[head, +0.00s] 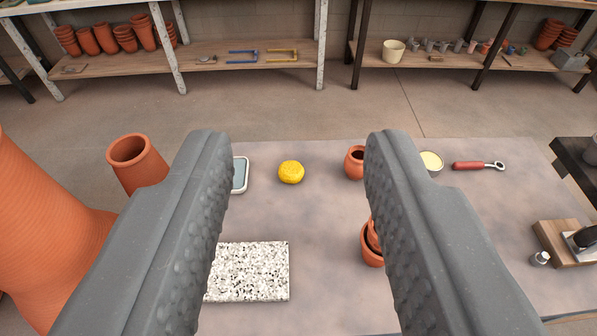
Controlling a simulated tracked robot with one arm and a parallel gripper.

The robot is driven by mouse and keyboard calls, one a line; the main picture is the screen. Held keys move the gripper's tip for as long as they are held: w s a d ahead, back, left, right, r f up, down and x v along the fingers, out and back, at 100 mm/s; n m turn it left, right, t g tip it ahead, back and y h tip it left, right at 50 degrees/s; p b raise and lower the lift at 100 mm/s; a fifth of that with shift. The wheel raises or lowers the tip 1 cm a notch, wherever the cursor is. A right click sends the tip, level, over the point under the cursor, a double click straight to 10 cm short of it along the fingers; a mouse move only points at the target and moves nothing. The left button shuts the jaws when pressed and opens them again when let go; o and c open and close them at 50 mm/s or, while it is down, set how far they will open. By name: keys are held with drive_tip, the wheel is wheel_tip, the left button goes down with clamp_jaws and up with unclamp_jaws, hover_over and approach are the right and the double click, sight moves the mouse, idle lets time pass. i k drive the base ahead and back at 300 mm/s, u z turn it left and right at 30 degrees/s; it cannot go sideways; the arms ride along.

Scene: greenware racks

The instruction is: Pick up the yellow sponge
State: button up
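The yellow sponge (291,172) is a small rounded yellow lump lying on the grey table top (325,215), toward its far side. It sits between a pale blue-grey tray on its left and a terracotta jar on its right, touching neither. My gripper (293,150) is open, with its two dark grey bumpy fingers wide apart and nothing between them. In the picture the sponge shows in the gap between the fingers, left of the middle of the table and beyond the speckled slab. The sponge is fully visible.
The tray (240,174) is partly hidden by the left finger. A speckled slab (249,271) lies nearer. The terracotta jar (354,163) and stacked pots (371,250) stand near the right finger. A red-handled tool (478,166) lies farther right. Bare table surrounds the sponge.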

sight(290, 172)
drive_tip(key=i, duration=0.9)
drive_tip(key=u, duration=0.05)
